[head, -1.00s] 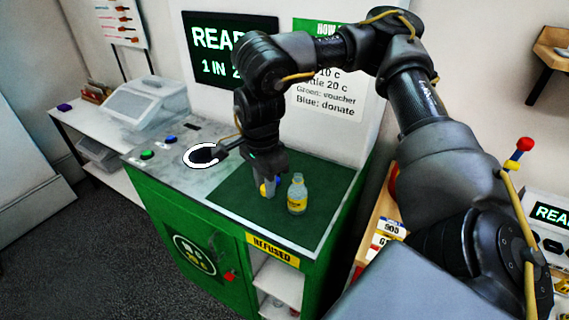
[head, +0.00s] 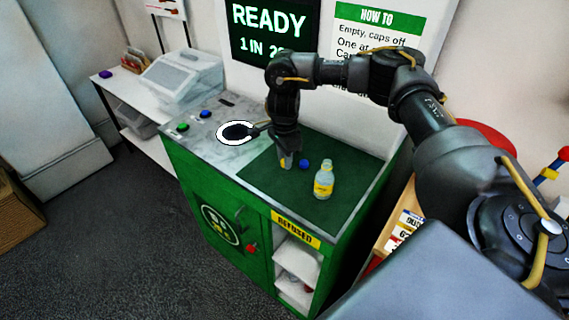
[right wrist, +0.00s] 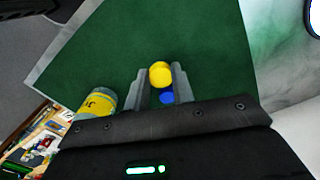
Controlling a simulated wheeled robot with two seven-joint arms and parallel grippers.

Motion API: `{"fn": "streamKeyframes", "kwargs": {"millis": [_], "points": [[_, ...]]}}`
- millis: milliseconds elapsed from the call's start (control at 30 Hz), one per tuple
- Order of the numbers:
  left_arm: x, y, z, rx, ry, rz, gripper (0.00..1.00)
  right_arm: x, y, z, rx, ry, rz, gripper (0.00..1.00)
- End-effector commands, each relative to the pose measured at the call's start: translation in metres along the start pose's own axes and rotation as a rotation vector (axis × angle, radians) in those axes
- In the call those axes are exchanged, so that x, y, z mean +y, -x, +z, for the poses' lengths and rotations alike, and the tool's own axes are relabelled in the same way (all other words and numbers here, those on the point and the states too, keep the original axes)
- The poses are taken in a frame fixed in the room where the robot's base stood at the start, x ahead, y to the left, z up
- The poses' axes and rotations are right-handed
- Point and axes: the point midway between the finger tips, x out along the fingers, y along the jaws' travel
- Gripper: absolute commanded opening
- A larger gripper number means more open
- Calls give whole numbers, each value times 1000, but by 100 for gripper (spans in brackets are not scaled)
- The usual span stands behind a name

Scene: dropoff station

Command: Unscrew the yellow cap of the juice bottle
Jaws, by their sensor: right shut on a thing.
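The juice bottle (head: 324,182) stands upright on the green mat, clear with a yellow label, and its neck shows no yellow cap. In the right wrist view the bottle (right wrist: 97,104) is left of the fingers. My right gripper (head: 287,163) points down over the mat, left of the bottle and apart from it. In the right wrist view the gripper (right wrist: 160,76) is shut on the yellow cap (right wrist: 160,73), which sits between the fingertips. In the head view the cap (head: 283,163) is partly hidden by the fingers. My left gripper is not in view.
A small blue cap (head: 304,164) is on the mat between gripper and bottle; it shows behind the yellow cap in the wrist view (right wrist: 167,98). A ringed dark opening (head: 237,132) lies left of the green mat (head: 350,160). A screen (head: 270,30) reads READY.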

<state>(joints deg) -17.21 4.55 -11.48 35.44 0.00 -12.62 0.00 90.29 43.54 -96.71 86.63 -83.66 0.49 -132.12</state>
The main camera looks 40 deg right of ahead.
Motion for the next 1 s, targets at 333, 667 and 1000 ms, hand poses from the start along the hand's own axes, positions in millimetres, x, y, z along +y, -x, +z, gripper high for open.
{"fn": "streamKeyframes", "kwargs": {"millis": [333,667,1000], "points": [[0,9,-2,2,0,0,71,-3,-22,-2,-1,-3,5,0],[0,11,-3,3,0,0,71,-4,-36,-2,1,-1,0,0],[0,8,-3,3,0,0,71,-4,-40,-2,0,-1,0,35]]}}
